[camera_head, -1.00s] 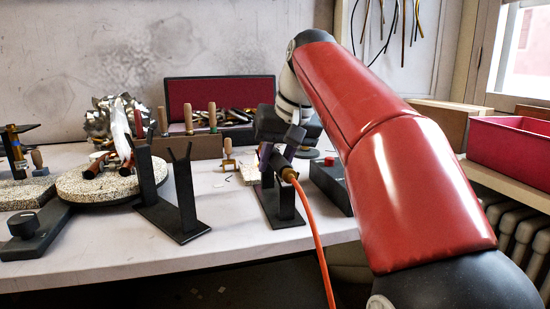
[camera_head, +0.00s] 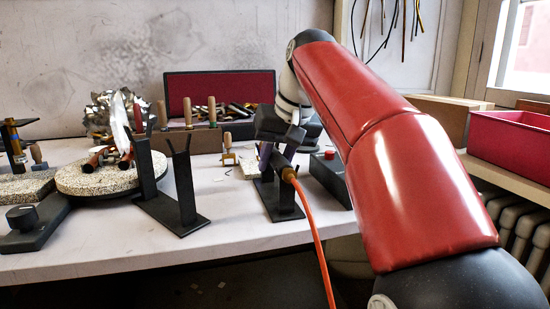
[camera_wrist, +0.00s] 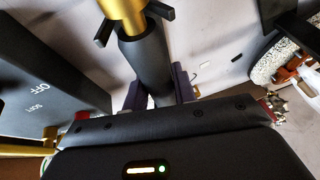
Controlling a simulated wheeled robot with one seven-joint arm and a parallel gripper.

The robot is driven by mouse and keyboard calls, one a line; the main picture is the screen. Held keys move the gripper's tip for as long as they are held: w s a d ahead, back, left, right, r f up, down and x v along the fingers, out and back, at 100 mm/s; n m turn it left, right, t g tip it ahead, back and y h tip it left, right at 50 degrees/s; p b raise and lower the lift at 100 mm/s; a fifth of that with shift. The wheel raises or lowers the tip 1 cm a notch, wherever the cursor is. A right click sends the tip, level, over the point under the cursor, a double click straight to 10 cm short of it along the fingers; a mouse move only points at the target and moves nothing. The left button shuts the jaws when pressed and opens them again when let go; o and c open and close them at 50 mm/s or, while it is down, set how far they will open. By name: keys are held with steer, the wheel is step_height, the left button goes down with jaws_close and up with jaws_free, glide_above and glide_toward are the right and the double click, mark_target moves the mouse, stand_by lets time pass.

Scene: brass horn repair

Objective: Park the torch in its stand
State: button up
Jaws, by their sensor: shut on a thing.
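The torch shows in the wrist view as a dark handle (camera_wrist: 151,58) with a brass end. In the head view its brass hose end (camera_head: 288,174) faces me, with an orange hose hanging down. My gripper (camera_wrist: 158,92) is shut on the handle, one purple finger on each side. A black stand (camera_head: 284,205) is directly below in the head view, largely hidden by gripper and torch. In the wrist view two dark fork prongs (camera_wrist: 105,33) flank the torch near its brass end. I cannot tell whether the torch rests on the fork.
A second black stand (camera_head: 184,185) with forked posts is to the left, beside a speckled turntable (camera_head: 90,184). A control box (camera_head: 330,178) with a red button is close on the right. Wooden-handled tools and a red-lined case (camera_head: 220,88) are behind.

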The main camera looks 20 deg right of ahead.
steer(key=o, duration=1.1)
steer(key=shift+c, duration=0.2)
steer(key=shift+o, duration=0.5)
steer(key=o, duration=0.4)
step_height(320, 180, up, 5)
steer(key=p, duration=0.5)
steer(key=shift+r, duration=1.5)
